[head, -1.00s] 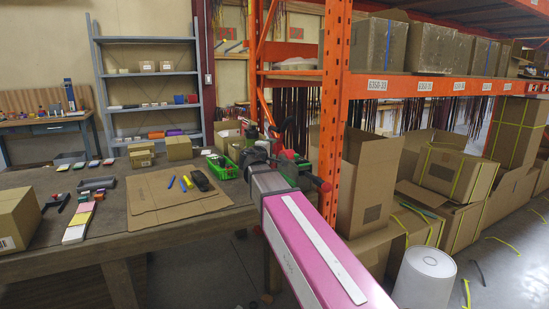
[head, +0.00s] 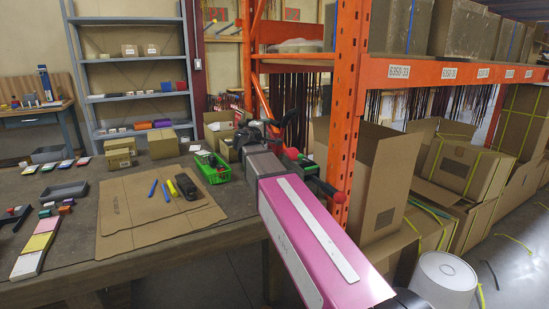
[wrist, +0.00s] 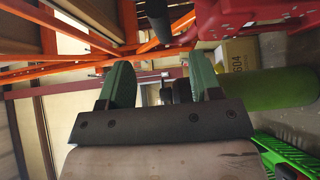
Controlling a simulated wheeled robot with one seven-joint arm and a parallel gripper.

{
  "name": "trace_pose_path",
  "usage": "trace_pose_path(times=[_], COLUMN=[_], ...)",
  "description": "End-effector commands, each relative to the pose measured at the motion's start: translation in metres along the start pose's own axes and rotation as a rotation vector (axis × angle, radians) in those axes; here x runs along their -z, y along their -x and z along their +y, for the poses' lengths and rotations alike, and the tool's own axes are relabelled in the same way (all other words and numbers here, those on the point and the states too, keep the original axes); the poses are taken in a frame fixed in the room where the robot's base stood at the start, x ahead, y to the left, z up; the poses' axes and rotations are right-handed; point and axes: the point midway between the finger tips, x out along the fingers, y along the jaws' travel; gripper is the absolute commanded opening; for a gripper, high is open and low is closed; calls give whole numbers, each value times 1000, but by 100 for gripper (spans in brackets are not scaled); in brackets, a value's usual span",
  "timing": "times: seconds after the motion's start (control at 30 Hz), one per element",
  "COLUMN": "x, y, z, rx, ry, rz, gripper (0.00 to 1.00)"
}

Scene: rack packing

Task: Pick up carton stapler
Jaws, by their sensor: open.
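A red and black tool with a red-ended handle (head: 323,187), which looks like the carton stapler, is by the table's right end next to the orange post, partly hidden behind my arm. A red body (wrist: 235,18), probably the same tool, shows at the upper right of the wrist view, off to the side of the fingers. My gripper (wrist: 160,80) is open, with its two green-padded fingers apart and nothing clearly held. Small dark shapes show beyond the gap. In the head view my pink arm hides most of the gripper.
A green basket (head: 212,170) stands left of my arm, beside flat cardboard (head: 130,205) with pens. A green cylinder (wrist: 262,88) and a labelled carton (wrist: 237,55) lie close to the fingers' right in the wrist view. The orange rack post (head: 345,120) is close on the right.

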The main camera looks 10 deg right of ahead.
Motion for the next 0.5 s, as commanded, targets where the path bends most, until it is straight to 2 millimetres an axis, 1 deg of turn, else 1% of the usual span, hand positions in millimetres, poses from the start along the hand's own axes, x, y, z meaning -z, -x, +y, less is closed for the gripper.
trace_pose_path(times=[0.03, 0.2, 0.37, 0.5], x=[1, 1, 0, 2], y=[-11, -34, -42, -56], z=[0, 0, 0, -1], rx=[0, 0, 1, 1], ry=[0, 0, 0, 0], rz=[-2, -1, -1, -1], gripper=[58, 58, 58, 58])
